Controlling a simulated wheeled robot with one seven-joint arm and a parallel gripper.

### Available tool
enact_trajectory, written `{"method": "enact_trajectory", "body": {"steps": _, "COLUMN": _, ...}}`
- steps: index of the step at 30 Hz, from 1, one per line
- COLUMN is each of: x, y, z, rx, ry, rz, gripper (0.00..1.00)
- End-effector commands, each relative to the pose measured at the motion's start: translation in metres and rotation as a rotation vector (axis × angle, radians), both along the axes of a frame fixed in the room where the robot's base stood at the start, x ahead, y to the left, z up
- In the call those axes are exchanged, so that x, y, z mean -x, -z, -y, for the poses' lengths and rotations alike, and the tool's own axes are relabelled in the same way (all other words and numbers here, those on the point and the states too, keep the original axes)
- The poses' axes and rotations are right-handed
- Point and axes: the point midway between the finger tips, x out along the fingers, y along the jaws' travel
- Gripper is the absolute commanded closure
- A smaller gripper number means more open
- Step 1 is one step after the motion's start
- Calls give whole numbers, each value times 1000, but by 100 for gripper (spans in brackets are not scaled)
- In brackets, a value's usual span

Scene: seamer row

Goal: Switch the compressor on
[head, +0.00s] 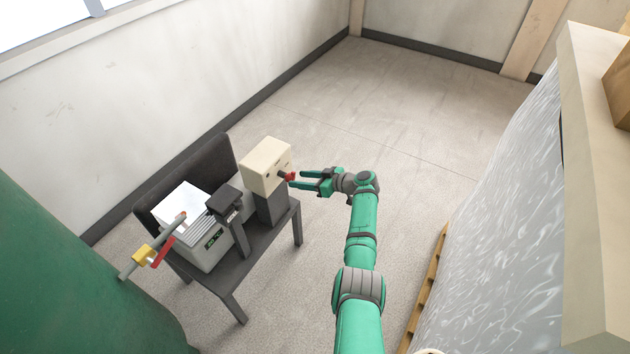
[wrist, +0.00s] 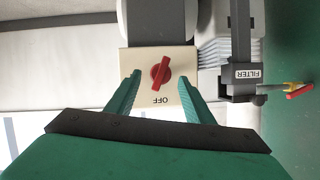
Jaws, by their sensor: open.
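The compressor switch is a red rotary knob (wrist: 161,72) on a cream box (wrist: 183,56). The word OFF is printed on the box face, upside down in the wrist view, below the knob. In the head view the cream box (head: 263,160) stands on a dark post on a dark bench, with the red knob (head: 291,177) on its right side. My gripper (head: 304,179) is open, its green fingers pointing at the knob. In the wrist view the gripper (wrist: 160,88) has its fingers spread on either side of the knob.
A grey machine with a small display (head: 214,240) sits on the dark bench (head: 262,245). A pipe with a red lever (head: 163,252) is at its left. The FILTER label (wrist: 252,74) is beside the box. A wrapped pallet load (head: 490,230) stands at right. The floor behind is clear.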

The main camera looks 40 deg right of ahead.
Motion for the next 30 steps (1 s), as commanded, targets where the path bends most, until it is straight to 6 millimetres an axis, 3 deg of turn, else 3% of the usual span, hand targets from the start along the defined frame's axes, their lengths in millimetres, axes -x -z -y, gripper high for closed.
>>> {"method": "enact_trajectory", "body": {"steps": 10, "x": 47, "y": -19, "z": 16, "rx": 0, "ry": 2, "rz": 0, "gripper": 52}}
{"method": "enact_trajectory", "body": {"steps": 23, "x": 54, "y": -23, "z": 18, "rx": 0, "ry": 1, "rz": 0, "gripper": 52}}
{"method": "enact_trajectory", "body": {"steps": 26, "x": 53, "y": -19, "z": 16, "rx": -2, "ry": 2, "rz": -5, "gripper": 76}}
{"method": "enact_trajectory", "body": {"steps": 29, "x": 51, "y": -1, "z": 2, "rx": -9, "ry": 13, "rz": -28, "gripper": 100}}
{"method": "enact_trajectory", "body": {"steps": 30, "x": 49, "y": 9, "z": -7, "rx": -12, "ry": 22, "rz": -42, "gripper": 100}}
